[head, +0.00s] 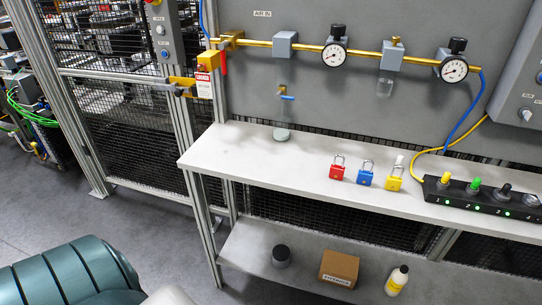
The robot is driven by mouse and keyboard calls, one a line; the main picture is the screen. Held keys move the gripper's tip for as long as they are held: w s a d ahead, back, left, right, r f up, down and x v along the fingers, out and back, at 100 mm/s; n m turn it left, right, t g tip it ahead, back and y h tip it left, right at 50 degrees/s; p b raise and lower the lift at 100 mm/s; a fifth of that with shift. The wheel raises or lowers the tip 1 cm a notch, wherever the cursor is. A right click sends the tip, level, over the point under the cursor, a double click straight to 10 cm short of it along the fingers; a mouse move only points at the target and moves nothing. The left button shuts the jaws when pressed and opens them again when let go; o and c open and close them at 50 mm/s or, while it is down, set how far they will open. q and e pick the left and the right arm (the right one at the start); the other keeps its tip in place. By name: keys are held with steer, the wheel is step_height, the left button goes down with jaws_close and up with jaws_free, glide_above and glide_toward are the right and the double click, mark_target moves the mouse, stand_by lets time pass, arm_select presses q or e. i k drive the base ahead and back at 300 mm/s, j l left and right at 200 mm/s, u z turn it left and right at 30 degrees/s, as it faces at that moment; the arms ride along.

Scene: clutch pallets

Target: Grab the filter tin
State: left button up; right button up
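A small dark round tin (281,256) with a grey lower part stands upright on the lower shelf, at its left end. It is the likeliest filter tin, but I can read no label on it. A brown cardboard box (339,268) with a white label stands to its right, apart from it. Neither of my grippers shows in the head view.
The lower shelf (246,250) lies beneath a pale bench (240,150). A white bottle (397,280) stands right of the box. Red, blue and yellow padlocks (337,172) lie on the bench. A large teal ribbed form (70,272) fills the lower left; I cannot tell what it is.

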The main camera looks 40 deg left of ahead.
mark_target(280, 253)
steer(key=u, duration=1.15)
